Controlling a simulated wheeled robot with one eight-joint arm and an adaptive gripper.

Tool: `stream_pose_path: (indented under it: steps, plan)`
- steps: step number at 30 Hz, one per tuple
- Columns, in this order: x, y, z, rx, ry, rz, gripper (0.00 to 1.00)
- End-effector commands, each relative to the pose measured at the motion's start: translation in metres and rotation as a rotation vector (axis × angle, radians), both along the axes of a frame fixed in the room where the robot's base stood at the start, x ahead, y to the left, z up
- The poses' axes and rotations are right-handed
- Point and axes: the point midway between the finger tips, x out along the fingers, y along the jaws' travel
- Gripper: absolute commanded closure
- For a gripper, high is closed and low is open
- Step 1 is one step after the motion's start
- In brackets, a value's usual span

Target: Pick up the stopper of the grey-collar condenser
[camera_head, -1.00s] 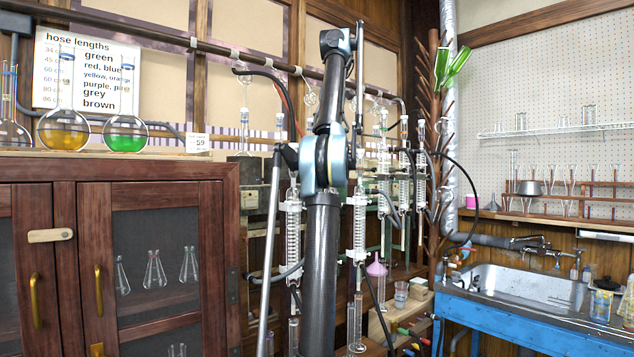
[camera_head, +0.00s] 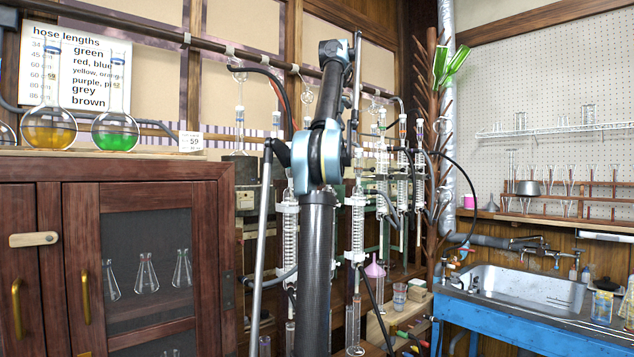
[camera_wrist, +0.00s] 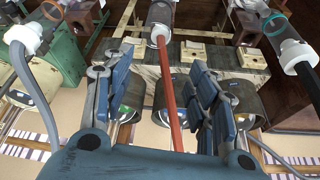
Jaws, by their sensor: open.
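Several glass condensers stand in a row along the wall in the head view; one with a coiled inner tube (camera_head: 357,228) is right of my arm, and another coiled condenser (camera_head: 289,235) is left of it. I cannot tell which has the grey collar, and no stopper can be clearly made out. In the wrist view my gripper (camera_wrist: 162,62) is open, its two blue-grey fingers apart. A red-brown hose (camera_wrist: 168,100) runs from a white connector through the view between the fingers; contact is not visible. My gripper is not clearly distinguishable in the head view.
A glass tube with a teal ring (camera_wrist: 287,32) and black hose is at right in the wrist view; a white fitting (camera_wrist: 25,38) with a grey hose is left. A wooden cabinet (camera_head: 130,190) stands left, a drying rack (camera_head: 432,130) and sink (camera_head: 525,288) right.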

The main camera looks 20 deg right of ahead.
Motion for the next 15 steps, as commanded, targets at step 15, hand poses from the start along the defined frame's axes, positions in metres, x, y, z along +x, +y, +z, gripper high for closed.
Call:
stream_pose_path:
  steps: [15]
  plan:
    - [0.022, 0.003, -0.056, -0.001, 0.0, -0.001, 0.47]
